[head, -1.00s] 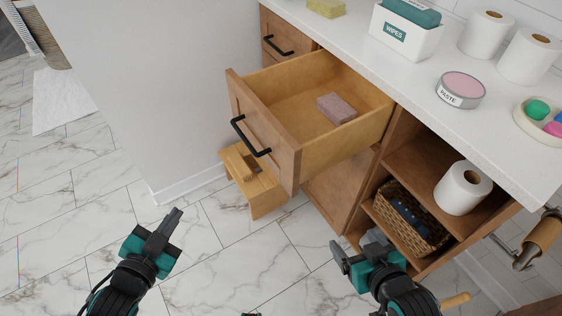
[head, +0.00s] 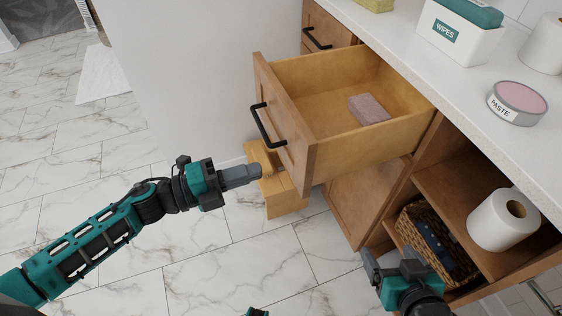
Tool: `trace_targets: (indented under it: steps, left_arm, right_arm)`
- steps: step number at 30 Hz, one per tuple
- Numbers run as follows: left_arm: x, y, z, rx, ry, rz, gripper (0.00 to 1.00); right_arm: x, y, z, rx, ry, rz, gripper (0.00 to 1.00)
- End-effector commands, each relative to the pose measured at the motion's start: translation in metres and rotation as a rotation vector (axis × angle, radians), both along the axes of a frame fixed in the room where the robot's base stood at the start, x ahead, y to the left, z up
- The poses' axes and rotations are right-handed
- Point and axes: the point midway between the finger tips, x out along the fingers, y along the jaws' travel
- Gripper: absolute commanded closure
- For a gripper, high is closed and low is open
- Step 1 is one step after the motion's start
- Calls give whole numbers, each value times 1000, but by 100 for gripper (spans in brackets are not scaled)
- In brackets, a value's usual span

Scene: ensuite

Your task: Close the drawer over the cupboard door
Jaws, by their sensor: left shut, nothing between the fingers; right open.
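The drawer (head: 304,133) over the cupboard door stands pulled far out, with its wooden front and black bar handle (head: 266,127) facing left. A pinkish-brown block (head: 368,109) lies inside it. The cupboard door (head: 366,195) below is shut. My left gripper (head: 258,171) is shut and empty, its fingertips pointing right, close to the lower part of the drawer front in the picture; I cannot tell whether they touch. My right gripper (head: 388,268) is open and empty, low in front of the open shelves.
A wooden step stool (head: 284,196) stands on the floor beneath the drawer. Open shelves hold a basket (head: 432,248) and a paper roll (head: 503,220). The counter (head: 440,80) carries a wipes box (head: 458,32) and a paste tin (head: 517,102).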

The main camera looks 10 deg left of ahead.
Motion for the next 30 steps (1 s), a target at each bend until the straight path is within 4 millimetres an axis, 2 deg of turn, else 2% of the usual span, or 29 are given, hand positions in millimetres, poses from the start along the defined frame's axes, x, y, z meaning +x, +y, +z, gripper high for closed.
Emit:
trace_targets:
  steps: [6, 11, 30]
  left_arm:
    - [25, -36, 1, -2, -2, 0, 100]
    - [34, -51, 0, -1, 0, 0, 100]
    - [41, -61, 0, -2, 1, 1, 100]
  right_arm:
    - [-1, 0, -2, 2, 4, -3, 18]
    - [-1, -1, -2, 0, 4, -3, 18]
    - [-1, -2, -3, -3, 5, -4, 18]
